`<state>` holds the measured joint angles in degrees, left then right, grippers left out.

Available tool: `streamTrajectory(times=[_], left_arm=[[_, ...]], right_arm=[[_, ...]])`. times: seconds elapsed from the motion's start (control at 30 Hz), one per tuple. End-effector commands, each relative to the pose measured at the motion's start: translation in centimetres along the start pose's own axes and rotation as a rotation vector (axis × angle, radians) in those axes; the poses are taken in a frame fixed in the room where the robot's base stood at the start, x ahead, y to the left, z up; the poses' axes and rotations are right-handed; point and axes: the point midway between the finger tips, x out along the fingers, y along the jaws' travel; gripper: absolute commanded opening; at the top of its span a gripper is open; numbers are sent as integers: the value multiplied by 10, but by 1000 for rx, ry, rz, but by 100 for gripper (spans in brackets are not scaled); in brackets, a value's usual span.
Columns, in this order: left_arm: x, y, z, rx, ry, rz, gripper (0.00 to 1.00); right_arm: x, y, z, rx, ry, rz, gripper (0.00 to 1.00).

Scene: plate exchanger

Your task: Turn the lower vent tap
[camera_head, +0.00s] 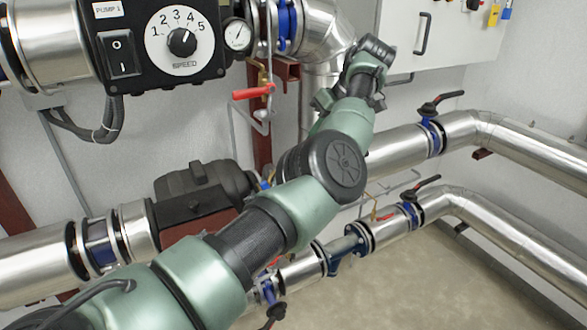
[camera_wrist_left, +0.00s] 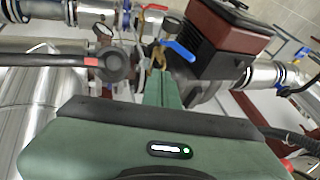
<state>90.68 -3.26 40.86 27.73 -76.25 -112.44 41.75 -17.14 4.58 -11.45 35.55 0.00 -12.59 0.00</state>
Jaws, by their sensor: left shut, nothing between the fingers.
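In the left wrist view, my left gripper (camera_wrist_left: 160,78) is shut and empty, its narrow green fingers pointing away from the camera. Just beyond the fingertips is a small brass tap (camera_wrist_left: 156,58) with a blue lever (camera_wrist_left: 179,49) slanting down to the right. I cannot tell whether the fingers touch it. In the head view my left arm crosses the middle and hides much behind it; its fingers cannot be made out there. A bit of blue (camera_head: 266,184) shows beside the arm near the lower pump (camera_head: 195,208). My right gripper is not in view.
A black valve lever with a red band (camera_wrist_left: 90,61) lies left of the fingers; a dark red pump box (camera_wrist_left: 205,38) stands right. In the head view are a red lever (camera_head: 253,92), the speed control box (camera_head: 140,60), steel pipes (camera_head: 400,147) and open floor (camera_head: 420,285).

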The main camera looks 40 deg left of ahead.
Motion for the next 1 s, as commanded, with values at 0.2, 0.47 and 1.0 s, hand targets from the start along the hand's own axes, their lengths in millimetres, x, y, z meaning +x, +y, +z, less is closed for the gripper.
streamTrajectory(times=[0.2,0.47,1.0], left_arm=[[16,0,1,-2,-2,-2,0],[68,-1,0,0,-4,-3,0],[125,-26,6,-1,-1,0,0]], right_arm=[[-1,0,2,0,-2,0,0],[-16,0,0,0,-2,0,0],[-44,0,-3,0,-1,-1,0]])
